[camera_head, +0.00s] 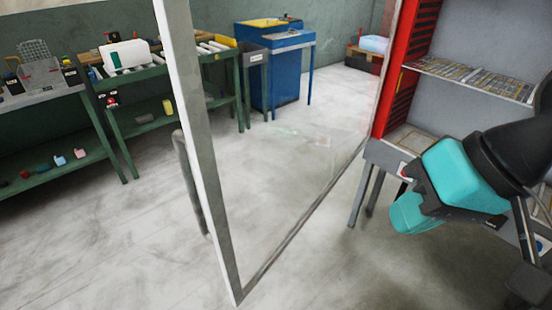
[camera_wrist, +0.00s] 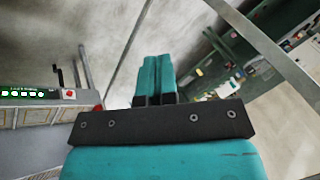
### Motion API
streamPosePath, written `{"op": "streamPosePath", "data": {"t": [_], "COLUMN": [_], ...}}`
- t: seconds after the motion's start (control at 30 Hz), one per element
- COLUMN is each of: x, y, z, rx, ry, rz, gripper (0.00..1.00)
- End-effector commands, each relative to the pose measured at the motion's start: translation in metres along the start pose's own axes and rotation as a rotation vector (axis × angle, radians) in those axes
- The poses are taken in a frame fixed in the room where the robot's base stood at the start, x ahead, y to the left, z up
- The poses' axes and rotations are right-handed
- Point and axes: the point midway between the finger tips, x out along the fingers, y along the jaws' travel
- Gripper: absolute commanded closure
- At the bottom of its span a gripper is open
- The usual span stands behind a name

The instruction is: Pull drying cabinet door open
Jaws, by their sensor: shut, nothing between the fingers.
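The drying cabinet (camera_head: 398,95) is red with a grey interior and stands at the right in the head view. Its clear door, with a pale frame (camera_head: 196,130), stands swung wide open towards the left. A long grey bar handle (camera_head: 188,180) is on the frame's far side. My teal gripper (camera_head: 408,214) is right of the door and in front of the cabinet, apart from the handle. In the wrist view the two teal fingers (camera_wrist: 155,78) are together with nothing between them. A pale frame bar (camera_wrist: 265,48), seemingly the door's, crosses the upper right there.
Wire shelves (camera_head: 470,78) hold flat pieces inside the cabinet. A grey stand (camera_head: 385,155) is below it. A panel with green lights (camera_wrist: 35,94) is left in the wrist view. Green benches (camera_head: 150,75) and a blue cabinet (camera_head: 270,70) line the back. The floor around the door is clear.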

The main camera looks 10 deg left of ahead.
Motion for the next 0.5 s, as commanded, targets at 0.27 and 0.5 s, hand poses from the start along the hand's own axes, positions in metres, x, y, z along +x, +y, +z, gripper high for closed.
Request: {"op": "streamPosePath", "data": {"t": [0.27, 0.5], "x": [0.038, 0.052], "y": [-0.058, -0.075], "z": [-0.059, -0.075], "rx": [0.545, 0.703], "ry": [0.185, 0.216], "rz": [-0.21, -0.294], "gripper": [1.0, 1.0]}}
